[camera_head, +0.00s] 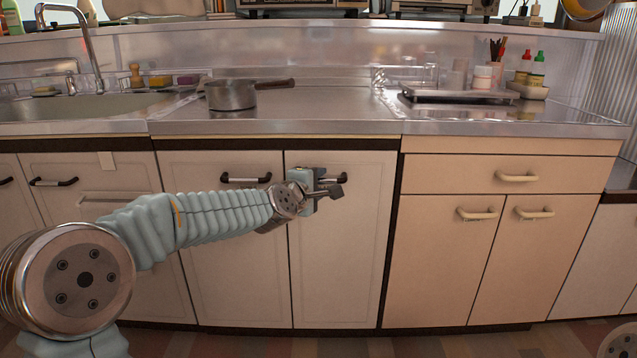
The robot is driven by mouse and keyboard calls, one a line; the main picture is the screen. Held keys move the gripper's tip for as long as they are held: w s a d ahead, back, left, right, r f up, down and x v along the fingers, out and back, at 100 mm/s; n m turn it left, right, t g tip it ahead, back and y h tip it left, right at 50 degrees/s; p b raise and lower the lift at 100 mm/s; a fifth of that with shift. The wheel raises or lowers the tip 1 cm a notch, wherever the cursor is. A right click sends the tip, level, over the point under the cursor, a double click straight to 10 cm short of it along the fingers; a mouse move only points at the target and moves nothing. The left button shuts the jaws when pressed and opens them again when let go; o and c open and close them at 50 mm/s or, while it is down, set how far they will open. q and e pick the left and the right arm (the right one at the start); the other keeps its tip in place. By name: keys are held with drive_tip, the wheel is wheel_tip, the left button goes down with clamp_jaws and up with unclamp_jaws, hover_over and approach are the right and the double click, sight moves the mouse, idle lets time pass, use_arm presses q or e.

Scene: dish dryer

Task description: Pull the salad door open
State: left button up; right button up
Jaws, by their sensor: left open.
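My left arm reaches in from the left, and my left gripper (328,188) is open in front of the narrow cream cabinet door (341,260) below the counter. The gripper is by that door's dark handle (342,177) and hides its left part. I cannot tell whether the fingers touch the handle or stand around it. The door looks closed. Beside it on the left is a wider cream door (229,260) with a dark handle (246,179), also closed. No label shows which door is the salad door. My right gripper is out of view.
On the right, a beige cabinet has a drawer (467,175) and two doors with pale handles. The steel counter (330,108) above holds a saucepan (231,95), a flat scale-like device and bottles. The sink (85,105) is at the left. The floor in front looks clear.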

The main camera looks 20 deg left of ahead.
use_arm(q)
drive_tip(key=shift+w, duration=0.25)
clamp_jaws()
idle(0.3)
